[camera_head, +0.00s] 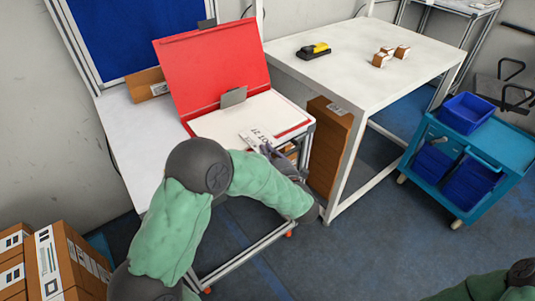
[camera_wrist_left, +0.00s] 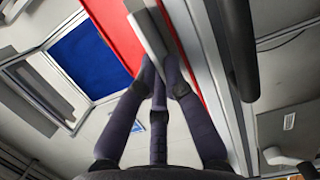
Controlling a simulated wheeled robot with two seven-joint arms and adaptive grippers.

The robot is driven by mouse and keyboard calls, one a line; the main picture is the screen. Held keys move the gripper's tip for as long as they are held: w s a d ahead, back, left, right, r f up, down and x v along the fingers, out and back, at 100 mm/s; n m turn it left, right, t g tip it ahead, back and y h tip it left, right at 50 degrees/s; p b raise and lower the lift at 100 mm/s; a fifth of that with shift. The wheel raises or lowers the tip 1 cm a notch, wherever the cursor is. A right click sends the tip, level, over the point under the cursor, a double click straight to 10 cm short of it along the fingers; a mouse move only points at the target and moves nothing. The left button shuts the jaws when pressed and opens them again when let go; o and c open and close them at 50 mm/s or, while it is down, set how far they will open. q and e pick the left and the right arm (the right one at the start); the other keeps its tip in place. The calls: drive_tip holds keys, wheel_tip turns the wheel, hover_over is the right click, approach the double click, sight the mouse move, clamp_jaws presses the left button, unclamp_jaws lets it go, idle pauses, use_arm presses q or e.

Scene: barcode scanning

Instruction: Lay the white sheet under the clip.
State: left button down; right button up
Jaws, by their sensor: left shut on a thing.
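A red folder (camera_head: 213,66) lies open on the narrow white table, its cover tilted up at the back. A grey metal clip (camera_head: 233,97) sits at the folder's hinge, above white paper (camera_head: 278,112) in the base. My left gripper (camera_head: 268,148) is at the folder's front edge, shut on a white sheet with dark print (camera_head: 252,138). The sheet reaches over the front of the folder, in front of the clip and apart from it. In the left wrist view the left fingers (camera_wrist_left: 160,75) close on a pale flat piece, with red folder (camera_wrist_left: 115,30) beside it. My right gripper is out of view.
A white table (camera_head: 350,60) on the right holds a yellow-black scanner (camera_head: 313,51) and several small boxes (camera_head: 382,57). A blue cart (camera_head: 480,150) with bins stands at right. Cardboard boxes (camera_head: 60,262) are at lower left. A blue board (camera_head: 125,35) stands behind.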

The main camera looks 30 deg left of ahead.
use_arm(q)
drive_tip(key=c, duration=1.6)
unclamp_jaws()
drive_tip(key=shift+o, duration=1.3)
